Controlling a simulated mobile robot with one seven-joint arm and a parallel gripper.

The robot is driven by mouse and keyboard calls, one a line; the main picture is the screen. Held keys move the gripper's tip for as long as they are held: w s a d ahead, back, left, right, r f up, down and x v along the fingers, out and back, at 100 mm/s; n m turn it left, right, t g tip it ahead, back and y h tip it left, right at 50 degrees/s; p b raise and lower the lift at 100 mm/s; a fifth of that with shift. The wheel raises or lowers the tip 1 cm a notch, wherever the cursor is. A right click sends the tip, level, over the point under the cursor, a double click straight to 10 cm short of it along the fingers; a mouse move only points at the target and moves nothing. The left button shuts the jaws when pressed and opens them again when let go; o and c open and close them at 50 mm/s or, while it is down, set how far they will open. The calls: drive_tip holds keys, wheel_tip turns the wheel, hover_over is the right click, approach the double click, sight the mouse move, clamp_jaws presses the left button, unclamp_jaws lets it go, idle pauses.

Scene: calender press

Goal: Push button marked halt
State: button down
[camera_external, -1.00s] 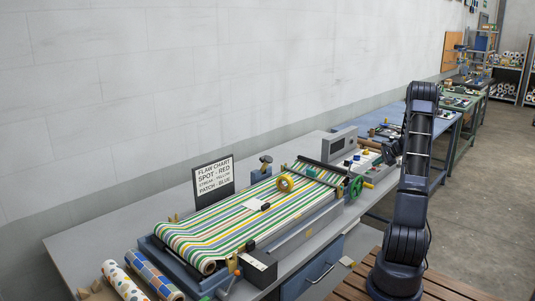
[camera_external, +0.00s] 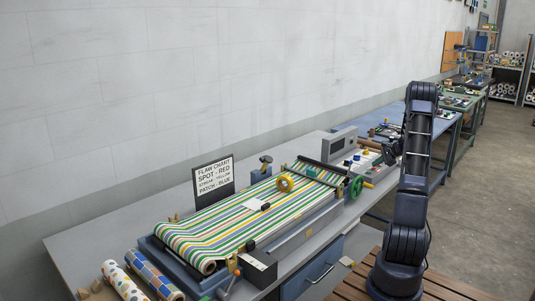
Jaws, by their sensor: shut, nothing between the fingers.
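The calender press (camera_external: 295,235) stands on the grey bench with a striped web over its bed. A control panel (camera_external: 362,165) with small coloured buttons lies at its far right end. The labels are too small to read, so I cannot tell which button is marked halt. My arm rises in front on the right. A dark part beside its upper link, at the panel's right edge, looks like my gripper (camera_external: 389,154). It appears shut and empty, and is partly hidden behind my arm. I cannot tell whether it touches the panel.
A grey box with a display (camera_external: 340,145) stands behind the panel. A flaw chart sign (camera_external: 214,178) stands at the back of the bench. A green handwheel (camera_external: 356,187) sticks out at the press's near side. Patterned rolls (camera_external: 125,282) lie at the front left.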

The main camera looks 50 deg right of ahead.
drive_tip(key=shift+r, duration=0.1)
drive_tip(key=shift+r, duration=2.95)
